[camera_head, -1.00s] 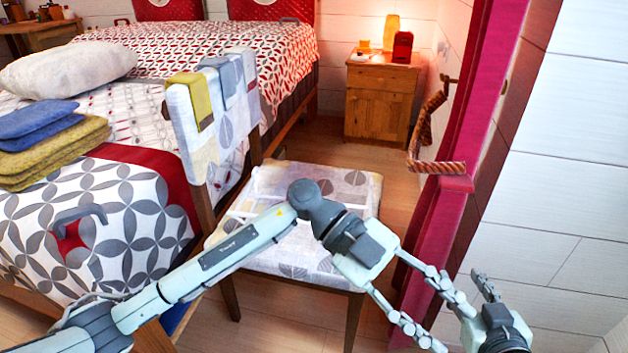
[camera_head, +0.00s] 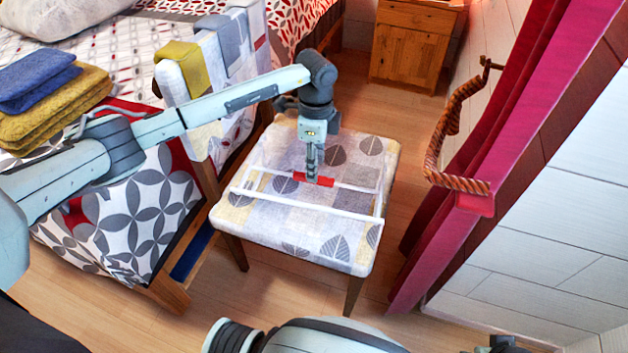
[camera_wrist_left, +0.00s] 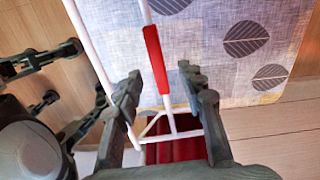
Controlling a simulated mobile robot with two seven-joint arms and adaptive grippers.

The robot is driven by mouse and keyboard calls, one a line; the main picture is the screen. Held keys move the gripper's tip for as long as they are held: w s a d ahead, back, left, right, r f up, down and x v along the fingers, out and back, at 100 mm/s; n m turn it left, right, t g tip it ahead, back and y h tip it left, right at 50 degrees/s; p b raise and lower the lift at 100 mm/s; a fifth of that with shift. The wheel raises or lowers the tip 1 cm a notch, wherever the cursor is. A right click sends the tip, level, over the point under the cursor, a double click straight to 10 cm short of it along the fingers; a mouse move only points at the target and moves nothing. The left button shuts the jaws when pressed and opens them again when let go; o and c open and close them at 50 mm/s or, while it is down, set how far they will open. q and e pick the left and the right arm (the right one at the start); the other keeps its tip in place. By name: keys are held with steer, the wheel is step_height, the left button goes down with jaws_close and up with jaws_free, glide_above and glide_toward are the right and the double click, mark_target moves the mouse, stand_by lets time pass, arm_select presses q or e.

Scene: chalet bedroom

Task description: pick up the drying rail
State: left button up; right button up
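The drying rail lies on the chair seat as thin white bars (camera_head: 300,203) with a red grip (camera_head: 313,179). In the left wrist view its red grip (camera_wrist_left: 156,58) runs up between the finger lines, with white rods joining below it. My left gripper (camera_head: 312,170) points down over the seat at the red grip. In the left wrist view its fingers (camera_wrist_left: 160,76) are apart, one either side of the grip, with gaps showing. Whether the tips are level with the grip is unclear. My right gripper (camera_wrist_left: 62,72) shows at the left of that view, its dark fingers apart.
The patterned chair seat (camera_head: 255,222) stands beside the bed (camera_head: 130,225). Cloths (camera_head: 180,60) hang over the chair back. Folded towels (camera_head: 60,105) lie on the bed. A red curtain (camera_head: 480,140) with a rope tieback (camera_head: 440,140) is at the right.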

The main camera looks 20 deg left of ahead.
arm_select(q)
step_height(320, 180, down, 5)
steer(key=shift+s+a+r, duration=0.1)
steer(key=shift+s+r, duration=0.05)
jaws_close()
stand_by(0.4)
